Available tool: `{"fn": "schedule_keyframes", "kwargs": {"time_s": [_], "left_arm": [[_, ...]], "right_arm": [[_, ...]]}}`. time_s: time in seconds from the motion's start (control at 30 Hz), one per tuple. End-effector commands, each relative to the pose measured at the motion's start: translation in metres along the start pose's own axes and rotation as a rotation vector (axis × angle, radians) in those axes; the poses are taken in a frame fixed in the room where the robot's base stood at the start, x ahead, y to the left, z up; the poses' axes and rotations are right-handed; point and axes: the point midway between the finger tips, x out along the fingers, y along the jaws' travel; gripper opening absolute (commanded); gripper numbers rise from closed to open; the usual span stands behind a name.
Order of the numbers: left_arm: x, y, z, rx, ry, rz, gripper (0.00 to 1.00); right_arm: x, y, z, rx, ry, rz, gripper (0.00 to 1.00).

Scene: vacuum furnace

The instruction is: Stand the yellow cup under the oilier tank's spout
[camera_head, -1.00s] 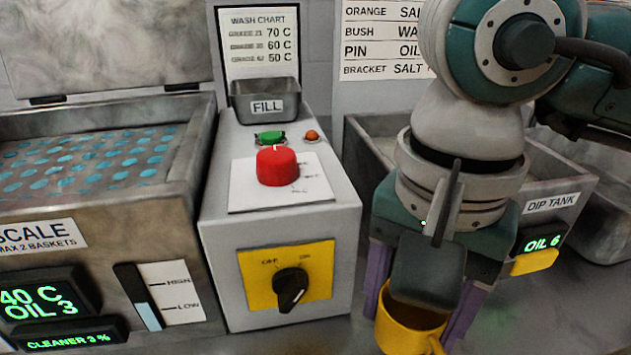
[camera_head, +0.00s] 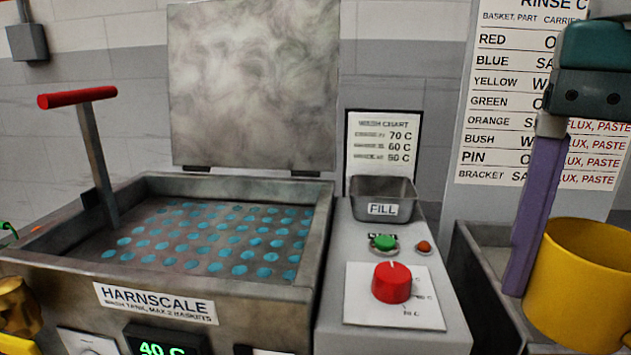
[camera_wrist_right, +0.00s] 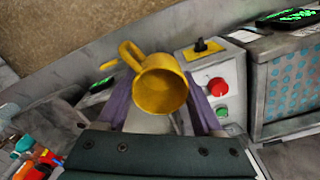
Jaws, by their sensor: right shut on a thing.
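The yellow cup (camera_head: 580,285) is held up at the right edge of the head view, in front of the dip tank (camera_head: 462,270). My right gripper (camera_wrist_right: 160,108) is shut on the cup (camera_wrist_right: 162,68), with purple fingers on both sides; its handle points up-left in the wrist view. The head view shows one finger of this gripper clearly. The Harnscale wash tank (camera_head: 150,303) stands at left; its display (camera_head: 155,347) shows 40 C, with the oil line cut off. A brass fitting (camera_head: 16,305) at the left edge may be a spout. The dip tank's reading is out of view. My left gripper is not visible.
A control box with a red knob (camera_head: 391,283) and a fill tray (camera_head: 383,200) stands between the tanks. The wash tank's lid (camera_head: 252,90) is raised. A red-handled lever (camera_head: 78,97) rises at left. Loose coloured items (camera_wrist_right: 30,158) lie at lower left in the wrist view.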

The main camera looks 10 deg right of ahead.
Motion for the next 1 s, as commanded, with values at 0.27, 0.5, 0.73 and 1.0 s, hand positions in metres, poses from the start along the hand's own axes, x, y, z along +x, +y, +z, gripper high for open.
{"fn": "schedule_keyframes", "kwargs": {"time_s": [0.27,0.5,0.73,1.0], "left_arm": [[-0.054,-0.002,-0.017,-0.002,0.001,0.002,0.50],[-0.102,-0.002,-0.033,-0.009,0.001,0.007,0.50],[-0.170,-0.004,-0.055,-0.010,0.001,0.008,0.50],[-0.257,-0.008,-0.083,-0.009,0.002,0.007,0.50]], "right_arm": [[-0.085,-0.019,-0.022,-0.524,0.006,-0.004,0.03],[-0.142,-0.020,-0.025,-0.703,0.007,-0.006,0.03],[-0.208,-0.014,-0.017,-0.702,0.008,-0.006,0.03],[-0.294,-0.005,-0.006,-0.701,0.009,-0.006,0.03]]}}
